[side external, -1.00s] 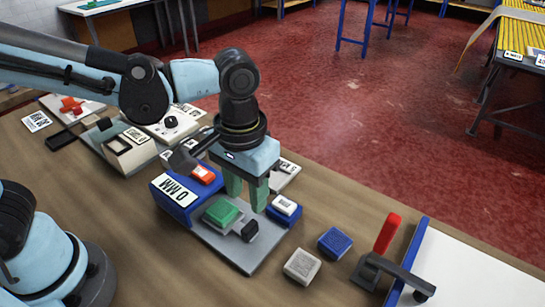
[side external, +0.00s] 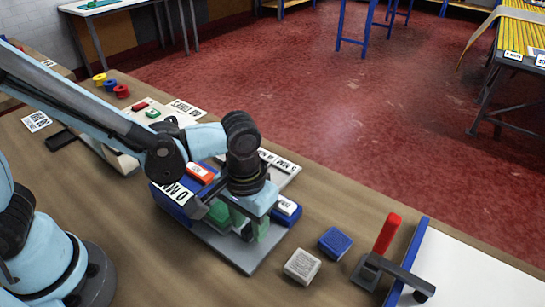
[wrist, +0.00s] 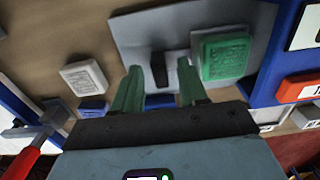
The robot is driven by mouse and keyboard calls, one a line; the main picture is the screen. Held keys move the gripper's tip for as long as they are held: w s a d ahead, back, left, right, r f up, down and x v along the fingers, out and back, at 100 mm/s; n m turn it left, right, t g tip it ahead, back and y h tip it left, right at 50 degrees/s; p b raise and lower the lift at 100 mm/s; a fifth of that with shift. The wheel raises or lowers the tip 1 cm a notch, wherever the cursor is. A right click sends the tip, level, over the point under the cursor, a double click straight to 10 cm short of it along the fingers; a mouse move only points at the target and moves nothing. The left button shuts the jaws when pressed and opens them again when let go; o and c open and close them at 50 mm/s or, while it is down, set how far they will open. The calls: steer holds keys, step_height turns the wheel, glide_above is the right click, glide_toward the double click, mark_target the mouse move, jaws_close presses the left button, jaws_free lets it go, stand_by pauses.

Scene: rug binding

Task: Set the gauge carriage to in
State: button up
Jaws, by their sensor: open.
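The gauge is a grey plate (side external: 240,262) on the bench, with a big blue block labelled "0 MM" (side external: 172,198) at its left end and a smaller blue block with a white top (side external: 287,208) at its right. The green carriage block (wrist: 224,56) sits on the plate near the big block; in the side view it is partly hidden by my gripper. A small black handle (wrist: 158,72) stands beside it. My gripper (wrist: 159,68) is open and low over the plate, its green fingers on either side of the black handle. I cannot tell whether they touch it.
An orange-red block (side external: 200,173) rests on the big blue block. A pale block (side external: 302,265) and a blue block (side external: 334,242) lie right of the plate. A red-handled lever (side external: 387,234) stands farther right by a white board (side external: 465,275).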

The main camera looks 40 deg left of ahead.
mark_target(219, 208)
steer(key=shift+c, duration=0.3)
jaws_close()
steer(key=a, duration=0.7)
steer(key=shift+a, duration=0.4)
steer(key=shift+o, duration=0.3)
jaws_free()
